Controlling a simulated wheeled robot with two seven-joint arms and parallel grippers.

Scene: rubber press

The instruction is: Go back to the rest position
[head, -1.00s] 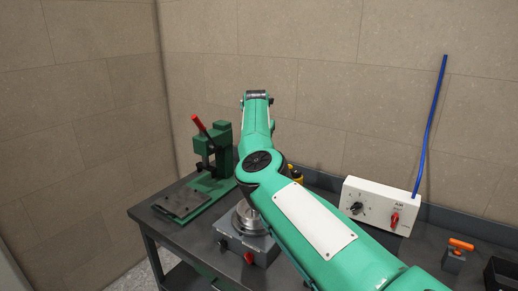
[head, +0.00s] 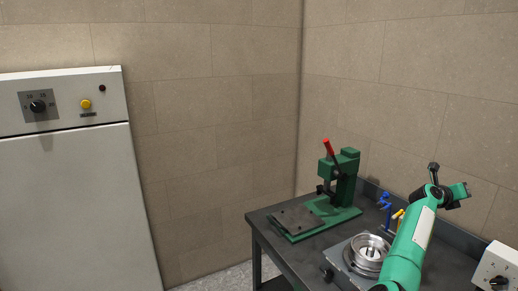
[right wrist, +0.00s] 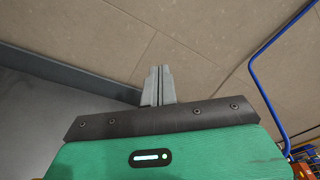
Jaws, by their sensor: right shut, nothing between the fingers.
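My right arm, green, comes in at the lower right of the head view and reaches up over the workbench (head: 262,222). Its far end is bent near the back wall. In the right wrist view the two grey fingers of my right gripper (right wrist: 158,86) are together with nothing between them. They point toward the tiled wall, and no object touches them. My left gripper is not in view.
A green press (head: 346,182) with a red lever stands on the bench. A grey unit with a round metal cup (head: 368,247) sits beside my arm. A white control box (head: 497,266) is at the right edge. A white cabinet (head: 75,205) stands left.

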